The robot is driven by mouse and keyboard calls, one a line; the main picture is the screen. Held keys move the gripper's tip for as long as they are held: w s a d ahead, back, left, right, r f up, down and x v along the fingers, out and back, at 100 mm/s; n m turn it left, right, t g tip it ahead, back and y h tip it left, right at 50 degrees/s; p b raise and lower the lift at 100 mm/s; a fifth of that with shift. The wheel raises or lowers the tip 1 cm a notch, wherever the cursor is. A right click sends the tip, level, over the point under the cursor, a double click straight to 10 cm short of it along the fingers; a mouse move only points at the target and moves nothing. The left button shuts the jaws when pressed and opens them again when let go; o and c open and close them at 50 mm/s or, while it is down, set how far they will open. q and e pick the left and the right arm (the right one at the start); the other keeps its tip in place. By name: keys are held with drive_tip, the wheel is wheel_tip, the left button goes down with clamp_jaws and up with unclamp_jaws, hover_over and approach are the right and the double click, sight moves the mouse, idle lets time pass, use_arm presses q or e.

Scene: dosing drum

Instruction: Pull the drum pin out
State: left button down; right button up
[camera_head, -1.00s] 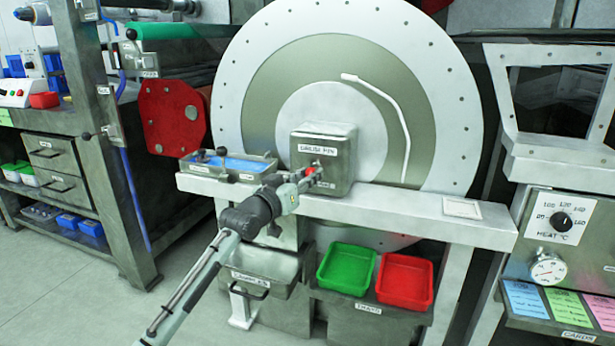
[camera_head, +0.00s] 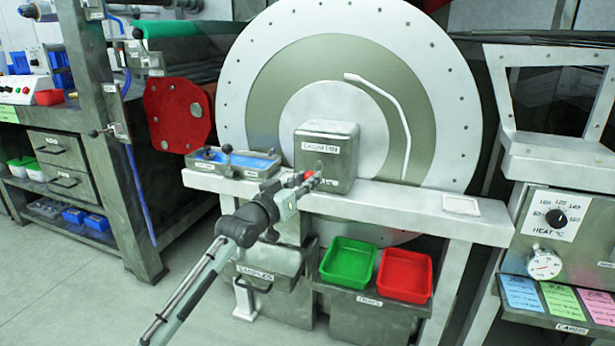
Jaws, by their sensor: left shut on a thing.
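The drum pin (camera_head: 312,174) shows as a small red piece at the front of the grey labelled box (camera_head: 340,155), before the large round drum (camera_head: 285,68). My left gripper (camera_head: 308,181) comes in from the lower left and is shut on the drum pin, close to the box's front face. The fingers hide much of the pin. I cannot tell whether its tip is still inside the box. My right gripper is not in view.
A white beam (camera_head: 420,207) runs below the box. A blue-topped tray with small levers (camera_head: 232,162) stands left of the box. A green tray (camera_head: 348,262) and a red tray (camera_head: 405,275) sit below. A heat control panel (camera_head: 556,217) stands at right.

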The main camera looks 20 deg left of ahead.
use_arm(q)
drive_tip(key=shift+s+d+f, duration=0.1)
drive_tip(key=shift+f, duration=0.15)
drive_tip(key=c, duration=1.5)
unclamp_jaws()
drive_tip(key=shift+s+r, duration=0.1)
drive_tip(key=o, duration=0.3)
drive_tip(key=shift+r, duration=0.1)
drive_tip(key=shift+s, duration=0.1)
drive_tip(key=v, duration=1.2)
